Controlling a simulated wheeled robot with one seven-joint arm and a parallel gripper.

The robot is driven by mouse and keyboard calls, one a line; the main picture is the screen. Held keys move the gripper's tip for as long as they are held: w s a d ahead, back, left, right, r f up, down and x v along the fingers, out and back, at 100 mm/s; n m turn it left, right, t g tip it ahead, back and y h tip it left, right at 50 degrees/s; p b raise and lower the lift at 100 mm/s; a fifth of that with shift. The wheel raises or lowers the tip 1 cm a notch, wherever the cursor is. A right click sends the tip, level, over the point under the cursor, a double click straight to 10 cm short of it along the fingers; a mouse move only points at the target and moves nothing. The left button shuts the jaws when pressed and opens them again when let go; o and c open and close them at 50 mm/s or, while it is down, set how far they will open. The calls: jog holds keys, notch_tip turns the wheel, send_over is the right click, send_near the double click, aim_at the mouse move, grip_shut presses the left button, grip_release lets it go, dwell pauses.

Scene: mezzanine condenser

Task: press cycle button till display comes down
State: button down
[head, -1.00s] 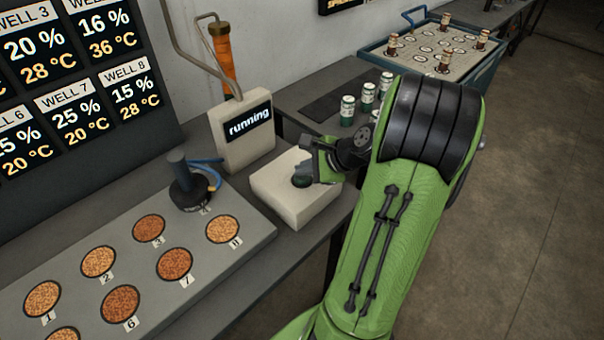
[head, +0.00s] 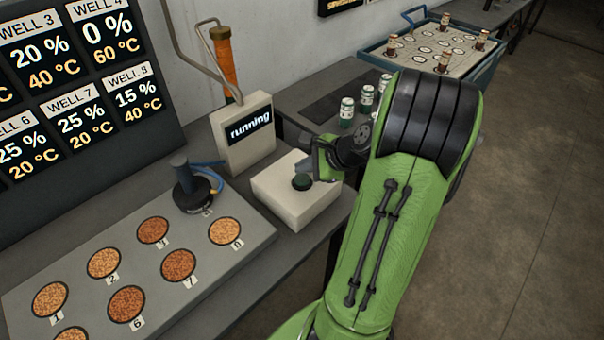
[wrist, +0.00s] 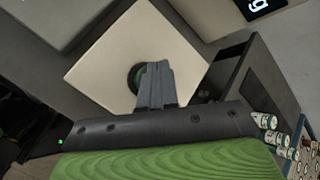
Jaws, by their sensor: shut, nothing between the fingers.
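In the wrist view, the cream box (wrist: 130,45) lies ahead and the button (wrist: 134,76) is partly hidden behind my fingers. My gripper (head: 303,167) is shut and empty, just above and behind the button in the head view; I cannot tell whether it touches. The small display (head: 250,124) on the cream upright unit reads "running". The large wall display (head: 75,90) lists wells with percentages and temperatures; Well 4 reads 0 % and 60 °C.
A grey plate (head: 250,258) with several numbered wells of granules and a black plunger-like tool (head: 190,190) lies left of the box. Several cans (head: 347,112) stand behind my arm. A blue-rimmed tray (head: 385,48) with brown bottles is farther back.

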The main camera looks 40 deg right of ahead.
aim_at(305, 179)
jog(key=shift+r, duration=0.1)
notch_tip(305, 179, up, 5)
jog(key=p, duration=0.5)
jog(key=shift+p, duration=0.35)
dwell(0.3)
jog(key=s+a+r+n+g, duration=0.1)
jog(key=a+r+n+g, duration=0.15)
jog(key=a+n, duration=0.45)
jog(key=s+a+r+n+g, duration=0.1)
jog(key=a+r+n, duration=0.3)
jog(key=a, duration=0.5)
jog(key=s+a+r+n+h, duration=0.2)
jog(key=s+a+n, duration=0.5)
jog(key=s+n, duration=0.5)
jog(key=shift+s+r+n, duration=0.25)
jog(key=shift+r+n, duration=0.3)
jog(key=shift+n, duration=0.15)
